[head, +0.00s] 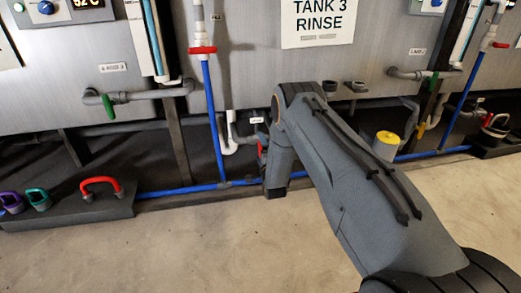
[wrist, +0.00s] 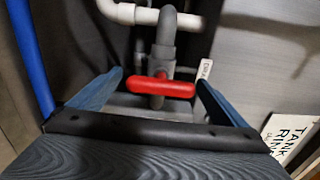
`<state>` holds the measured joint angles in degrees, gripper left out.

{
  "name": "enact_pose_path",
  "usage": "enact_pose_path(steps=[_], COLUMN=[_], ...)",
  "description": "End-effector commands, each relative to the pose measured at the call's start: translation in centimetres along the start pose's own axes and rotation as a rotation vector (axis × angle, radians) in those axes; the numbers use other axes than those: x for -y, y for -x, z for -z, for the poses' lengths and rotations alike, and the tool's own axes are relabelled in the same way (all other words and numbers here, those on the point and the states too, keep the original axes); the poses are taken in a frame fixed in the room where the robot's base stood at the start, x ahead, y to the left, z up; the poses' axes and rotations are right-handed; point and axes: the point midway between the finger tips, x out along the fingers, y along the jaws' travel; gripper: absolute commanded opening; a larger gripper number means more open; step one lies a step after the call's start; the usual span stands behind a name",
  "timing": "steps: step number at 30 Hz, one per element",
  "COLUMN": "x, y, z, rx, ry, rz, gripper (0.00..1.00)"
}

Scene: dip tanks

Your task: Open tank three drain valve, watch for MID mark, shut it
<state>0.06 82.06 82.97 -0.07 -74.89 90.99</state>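The tank with the "TANK 3 RINSE" sign (head: 318,22) stands in the middle of the head view. In the wrist view a red valve handle (wrist: 160,87) lies crosswise on a grey pipe below the tank. My gripper (wrist: 160,77) is open, with one blue finger on each side of the handle; I cannot tell whether either touches it. In the head view my arm covers most of this spot, and a sliver of red (head: 261,149) shows beside it. Clear level tubes stand at left (head: 155,40) and right (head: 466,38); no MID mark is readable.
A green-handled valve (head: 108,106) is at left. A red-handled valve (head: 202,50) sits on the blue pipe (head: 212,120). A low plinth (head: 70,215) bears purple, teal and red handles. A yellow-topped cylinder (head: 386,145) stands right of my arm. The front floor is clear.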

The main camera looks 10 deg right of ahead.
Motion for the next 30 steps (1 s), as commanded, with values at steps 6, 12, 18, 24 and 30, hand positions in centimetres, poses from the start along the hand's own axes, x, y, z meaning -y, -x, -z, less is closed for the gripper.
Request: enact_pose_path(steps=[6, 12, 18, 24, 30], x=[0.1, 0.1, 0.2, 0.2, 0.1], y=[-0.1, 1.1, 4.3, 6.9, 7.8], z=[0.0, 0.0, 0.0, 0.0, 0.0], rx=[0.000, 0.000, 0.000, 0.000, 0.000], ry=[0.001, 0.001, 0.001, 0.001, 0.001], rz=[0.002, 0.000, -0.002, 0.000, 0.001], gripper=[0.97, 0.97, 0.97, 0.97, 0.97])
